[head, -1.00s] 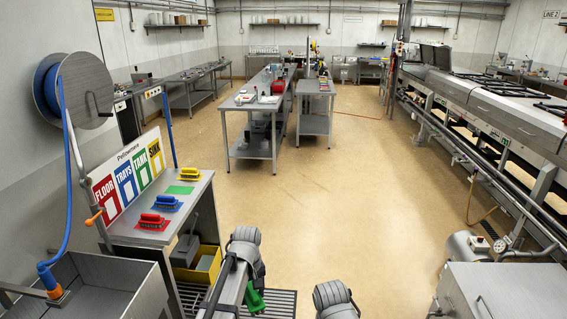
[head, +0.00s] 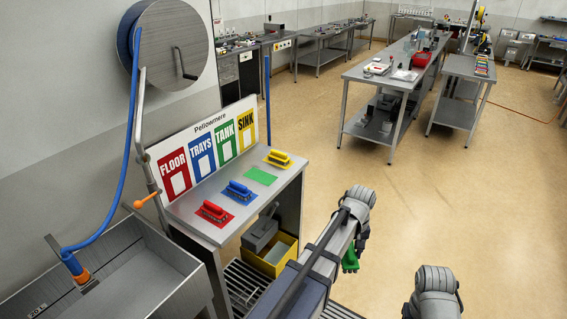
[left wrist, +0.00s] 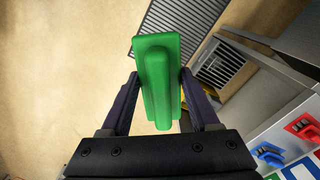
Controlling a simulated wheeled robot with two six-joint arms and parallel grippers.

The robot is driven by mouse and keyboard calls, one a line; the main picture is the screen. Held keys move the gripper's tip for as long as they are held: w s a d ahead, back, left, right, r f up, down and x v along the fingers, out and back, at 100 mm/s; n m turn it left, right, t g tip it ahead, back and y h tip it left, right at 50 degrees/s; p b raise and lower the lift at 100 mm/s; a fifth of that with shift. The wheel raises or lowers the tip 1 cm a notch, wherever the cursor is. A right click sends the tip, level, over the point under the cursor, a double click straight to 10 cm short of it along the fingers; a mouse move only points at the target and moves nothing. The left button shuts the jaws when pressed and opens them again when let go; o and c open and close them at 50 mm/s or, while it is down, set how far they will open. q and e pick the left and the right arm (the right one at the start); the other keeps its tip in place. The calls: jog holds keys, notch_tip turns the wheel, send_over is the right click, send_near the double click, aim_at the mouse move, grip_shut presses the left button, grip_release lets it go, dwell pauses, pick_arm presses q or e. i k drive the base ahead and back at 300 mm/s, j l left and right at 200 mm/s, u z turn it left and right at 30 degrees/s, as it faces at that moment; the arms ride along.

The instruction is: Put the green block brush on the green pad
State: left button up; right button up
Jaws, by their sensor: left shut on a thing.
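The green block brush (left wrist: 158,80) is in my left gripper (left wrist: 160,105), with a finger on each side of it in the left wrist view. In the head view the brush (head: 350,258) shows only partly, behind my left forearm, and my left gripper (head: 357,245) is mostly hidden there. The green pad (head: 260,175) lies bare and flat on the steel bench, between the blue and yellow brushes. The brush is apart from the pad, off the bench to its right. My right gripper does not show; only part of that arm does.
The bench (head: 190,205) also bears a red brush (head: 215,212), a blue brush (head: 239,192) and a yellow brush (head: 279,158) on matching pads. A labelled board (head: 205,148) stands behind them. A sink (head: 130,275) is at left; a yellow bin (head: 272,262) is below.

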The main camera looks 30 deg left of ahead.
aim_at(260, 176)
jog(key=i+u, duration=0.2)
jog(key=i, duration=0.55)
jog(key=i+l+u, duration=0.25)
jog(key=i, duration=0.45)
jog(key=i+j+u, duration=0.1)
jog(key=i+u, duration=0.35)
jog(key=i+l+u, duration=0.1)
jog(key=i+u, duration=0.4)
jog(key=u, duration=0.45)
jog(key=i+l, duration=0.05)
